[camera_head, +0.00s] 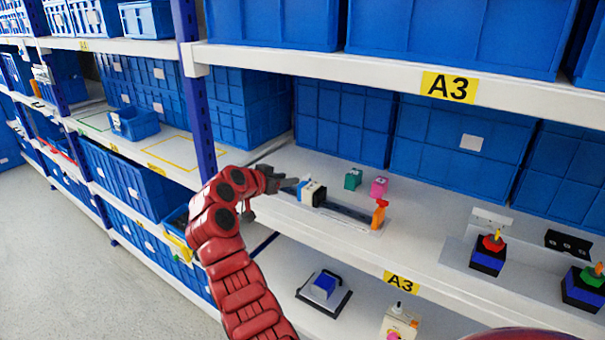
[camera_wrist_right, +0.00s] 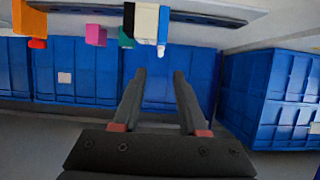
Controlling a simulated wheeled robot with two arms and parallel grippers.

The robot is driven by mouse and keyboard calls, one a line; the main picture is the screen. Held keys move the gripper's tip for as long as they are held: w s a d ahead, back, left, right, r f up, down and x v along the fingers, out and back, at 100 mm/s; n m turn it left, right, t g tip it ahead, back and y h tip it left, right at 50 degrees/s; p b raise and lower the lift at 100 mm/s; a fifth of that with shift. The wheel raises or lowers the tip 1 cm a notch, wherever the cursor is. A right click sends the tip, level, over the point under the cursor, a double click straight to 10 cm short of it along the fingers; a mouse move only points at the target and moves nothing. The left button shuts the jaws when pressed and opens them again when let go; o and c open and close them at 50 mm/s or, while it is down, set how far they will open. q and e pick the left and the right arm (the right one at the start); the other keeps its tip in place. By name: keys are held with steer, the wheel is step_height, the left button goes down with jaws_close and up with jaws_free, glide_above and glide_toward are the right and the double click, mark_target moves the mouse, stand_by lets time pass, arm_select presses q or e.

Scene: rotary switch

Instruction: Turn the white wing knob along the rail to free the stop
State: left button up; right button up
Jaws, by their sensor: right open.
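In the head view the knob is too small to make out. An orange stop (camera_head: 379,214) stands at the rail's right end. My right gripper (camera_head: 287,186) is open, left of the block. In the wrist view its fingertips (camera_wrist_right: 160,74) point towards the knob, with nothing between them. My left gripper is not in view.
A green block (camera_head: 353,179) and a pink block (camera_head: 379,187) stand behind the rail. Blue bins (camera_head: 343,120) line the shelf's back. An upper shelf edge (camera_head: 400,75) runs overhead. Devices with red (camera_head: 492,243) and green (camera_head: 588,276) tops stand to the right.

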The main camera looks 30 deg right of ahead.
mark_target(304, 176)
steer(key=p+x, duration=0.1)
steer(key=x, duration=0.8)
steer(key=shift+p, duration=0.35)
jaws_close()
